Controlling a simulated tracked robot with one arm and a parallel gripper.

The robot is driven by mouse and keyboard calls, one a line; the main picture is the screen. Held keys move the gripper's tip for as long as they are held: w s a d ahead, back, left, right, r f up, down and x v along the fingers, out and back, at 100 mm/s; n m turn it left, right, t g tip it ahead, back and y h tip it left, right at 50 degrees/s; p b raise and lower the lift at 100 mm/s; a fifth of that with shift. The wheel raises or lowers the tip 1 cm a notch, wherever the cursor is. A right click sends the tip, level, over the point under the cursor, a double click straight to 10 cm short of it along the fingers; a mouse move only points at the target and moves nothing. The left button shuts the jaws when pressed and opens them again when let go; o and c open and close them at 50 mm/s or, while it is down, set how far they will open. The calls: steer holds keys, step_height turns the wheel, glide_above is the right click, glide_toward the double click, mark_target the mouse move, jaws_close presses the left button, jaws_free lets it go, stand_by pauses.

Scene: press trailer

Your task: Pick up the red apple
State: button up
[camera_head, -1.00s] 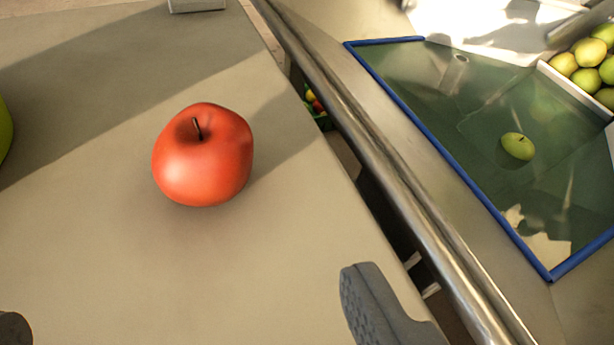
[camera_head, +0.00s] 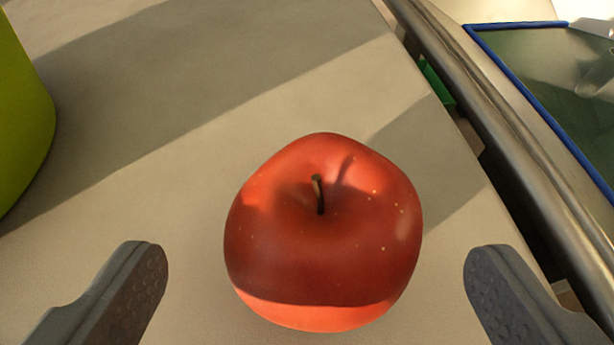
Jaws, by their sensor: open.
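The red apple (camera_head: 322,235) stands upright on the light table top, with its dark stem facing up toward the camera. My gripper (camera_head: 316,275) is open. One grey finger shows at the lower left and the other at the lower right. The apple appears between and slightly beyond the two fingertips, with a gap on each side. Neither finger visibly touches it. A shadow covers most of the apple, and its lower edge is brightly lit.
A green rounded object (camera_head: 18,120) is cut off at the left edge. The table (camera_head: 190,130) is clear around the apple. A metal rail (camera_head: 500,125) runs along its right side, past a gap. Beyond lies a blue-rimmed green tray (camera_head: 560,75).

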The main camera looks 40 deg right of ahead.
steer(key=shift+x, duration=1.15)
steer(key=shift+c, duration=0.4)
steer(key=c, duration=1.1)
steer(key=shift+r, duration=0.15)
